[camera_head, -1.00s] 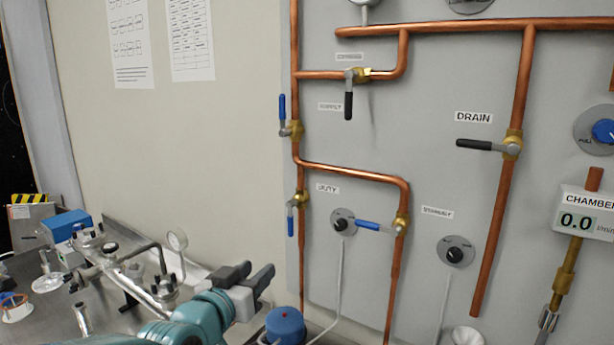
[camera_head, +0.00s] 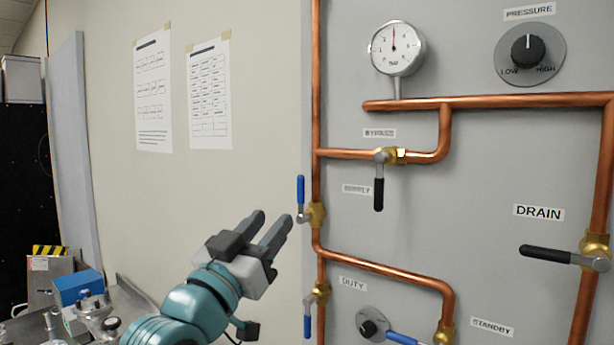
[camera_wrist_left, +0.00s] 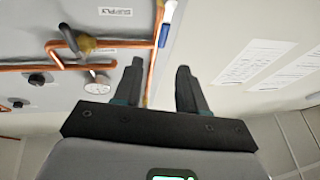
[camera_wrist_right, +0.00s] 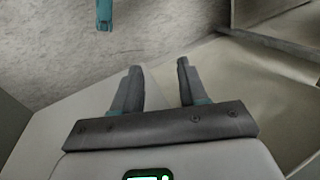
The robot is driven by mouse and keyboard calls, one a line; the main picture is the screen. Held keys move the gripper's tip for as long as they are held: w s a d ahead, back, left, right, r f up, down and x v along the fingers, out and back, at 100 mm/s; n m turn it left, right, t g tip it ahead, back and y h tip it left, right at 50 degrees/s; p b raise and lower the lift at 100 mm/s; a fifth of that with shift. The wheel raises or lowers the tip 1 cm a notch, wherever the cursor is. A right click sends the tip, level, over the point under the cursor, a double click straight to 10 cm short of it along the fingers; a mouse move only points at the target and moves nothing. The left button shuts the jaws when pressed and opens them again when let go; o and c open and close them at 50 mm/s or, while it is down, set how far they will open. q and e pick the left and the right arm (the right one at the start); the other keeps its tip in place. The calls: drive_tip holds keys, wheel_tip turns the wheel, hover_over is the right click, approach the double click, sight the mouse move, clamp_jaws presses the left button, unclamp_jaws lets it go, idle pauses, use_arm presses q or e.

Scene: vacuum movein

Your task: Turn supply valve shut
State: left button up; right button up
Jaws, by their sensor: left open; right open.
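The supply valve has a blue lever handle (camera_head: 301,190) standing upright along the vertical copper pipe, above its brass body (camera_head: 316,214). The label SUPPLY (camera_head: 370,190) is to its right. My left gripper (camera_head: 272,217) is open and empty, left of and a little below the handle in the head view, not touching it. In the left wrist view the blue handle (camera_wrist_left: 165,34) shows beyond the open fingers (camera_wrist_left: 161,68). My right gripper (camera_wrist_right: 158,66) is open and empty. It shows only in its own wrist view, away from the valves.
The bypass valve (camera_head: 379,190) has a black lever pointing down. A lower valve (camera_head: 309,320) by the DUTY label has a blue lever pointing down. The drain valve (camera_head: 550,255) has a black lever pointing left. A gauge (camera_head: 397,48) is above.

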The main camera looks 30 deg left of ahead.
sight(299, 187)
use_arm(q)
drive_tip(key=p+x, duration=0.2)
drive_tip(key=x, duration=0.4)
drive_tip(key=p+x, duration=0.3)
drive_tip(key=x, duration=0.3)
drive_tip(key=shift+s+a+p, duration=0.1)
drive_tip(key=shift+a+p, duration=0.1)
drive_tip(key=shift+p, duration=0.15)
drive_tip(key=shift+w, duration=0.35)
drive_tip(key=shift+d, duration=0.1)
clamp_jaws()
